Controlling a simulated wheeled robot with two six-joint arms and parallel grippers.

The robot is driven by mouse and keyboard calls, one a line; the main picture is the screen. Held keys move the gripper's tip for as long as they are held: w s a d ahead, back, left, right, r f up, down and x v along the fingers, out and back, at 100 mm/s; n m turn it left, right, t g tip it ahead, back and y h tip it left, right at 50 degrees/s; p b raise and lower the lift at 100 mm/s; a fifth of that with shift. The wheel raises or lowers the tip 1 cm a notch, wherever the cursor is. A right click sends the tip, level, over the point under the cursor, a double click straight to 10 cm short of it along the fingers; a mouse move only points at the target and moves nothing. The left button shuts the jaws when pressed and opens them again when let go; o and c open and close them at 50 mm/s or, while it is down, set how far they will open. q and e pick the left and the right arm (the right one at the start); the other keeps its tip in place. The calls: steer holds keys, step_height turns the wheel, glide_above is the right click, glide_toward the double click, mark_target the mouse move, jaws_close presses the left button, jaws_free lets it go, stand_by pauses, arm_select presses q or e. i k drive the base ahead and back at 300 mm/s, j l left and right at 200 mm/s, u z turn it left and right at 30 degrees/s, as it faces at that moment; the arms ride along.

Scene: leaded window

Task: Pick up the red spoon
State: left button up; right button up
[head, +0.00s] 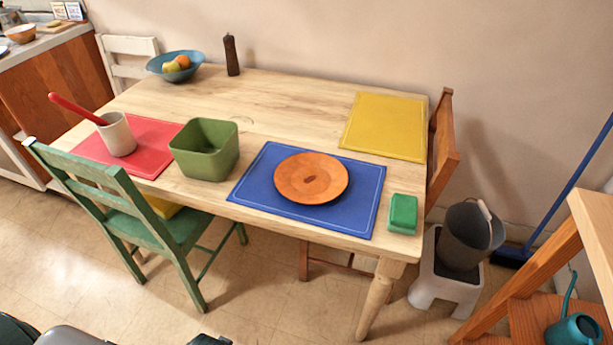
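A red spoon (76,108) stands tilted in a whitish cup (118,137). Its handle sticks out over the rim to the upper left. The spoon's lower end is hidden inside the cup. The cup stands on a red placemat (157,133) at the left of the wooden table. Neither gripper can be made out. Only some dark and grey parts show at the bottom left edge, too cut off to tell as a gripper.
A green square bin (205,165) stands right of the cup. A green chair (130,210) is at the table's near left side, its backrest close to the cup. A blue placemat (250,190) bears an orange plate (310,180). The table's middle back (280,105) is clear.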

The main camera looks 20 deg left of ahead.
mark_target(55, 97)
steer(key=u, duration=1.7)
